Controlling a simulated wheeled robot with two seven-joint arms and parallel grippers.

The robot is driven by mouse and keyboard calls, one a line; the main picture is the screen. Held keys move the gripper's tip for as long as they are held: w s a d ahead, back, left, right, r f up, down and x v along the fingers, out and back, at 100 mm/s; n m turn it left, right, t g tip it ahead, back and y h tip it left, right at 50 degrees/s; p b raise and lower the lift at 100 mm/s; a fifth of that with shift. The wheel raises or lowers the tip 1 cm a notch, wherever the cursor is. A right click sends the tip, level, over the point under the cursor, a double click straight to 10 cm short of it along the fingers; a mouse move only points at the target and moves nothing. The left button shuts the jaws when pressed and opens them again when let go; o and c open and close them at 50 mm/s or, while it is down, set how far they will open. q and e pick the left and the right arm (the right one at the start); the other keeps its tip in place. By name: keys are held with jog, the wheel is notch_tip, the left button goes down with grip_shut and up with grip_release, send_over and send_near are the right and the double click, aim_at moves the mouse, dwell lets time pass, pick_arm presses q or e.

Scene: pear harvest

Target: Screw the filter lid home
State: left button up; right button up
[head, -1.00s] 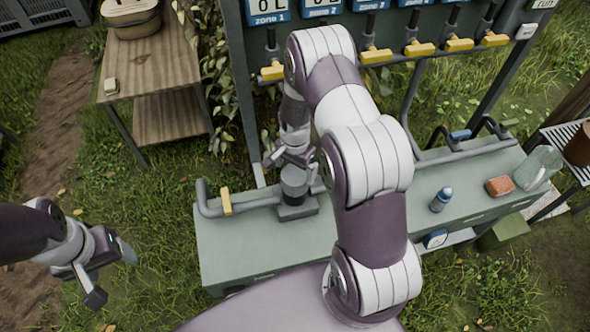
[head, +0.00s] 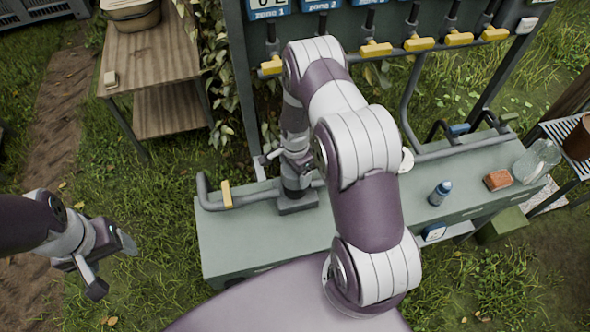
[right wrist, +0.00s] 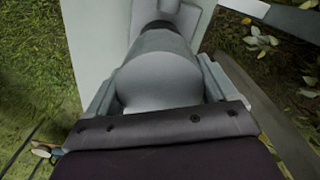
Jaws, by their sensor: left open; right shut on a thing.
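The filter (head: 296,192) is a dark upright cylinder on a grey base block, set in the pipe at the left part of the green bench. My right gripper (head: 290,165) is over its top, pointing down, and is shut on the lid. In the right wrist view the lid (right wrist: 160,78) is a pale grey round piece between the two fingers. The gripper and arm hide most of the lid and its seam in the head view, so how deep it sits cannot be told. My left gripper (head: 112,266) is open and empty over the grass, left of the bench.
A pipe with a yellow-handled valve (head: 226,194) runs beside the filter. Yellow valves (head: 376,49) hang behind. A wooden table (head: 150,60) is back left.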

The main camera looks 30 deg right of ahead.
jog(key=m, duration=1.1)
jog(key=shift+m+b, duration=0.3)
jog(key=o, duration=0.9)
jog(key=shift+r, duration=0.1)
jog(key=shift+c, duration=0.2)
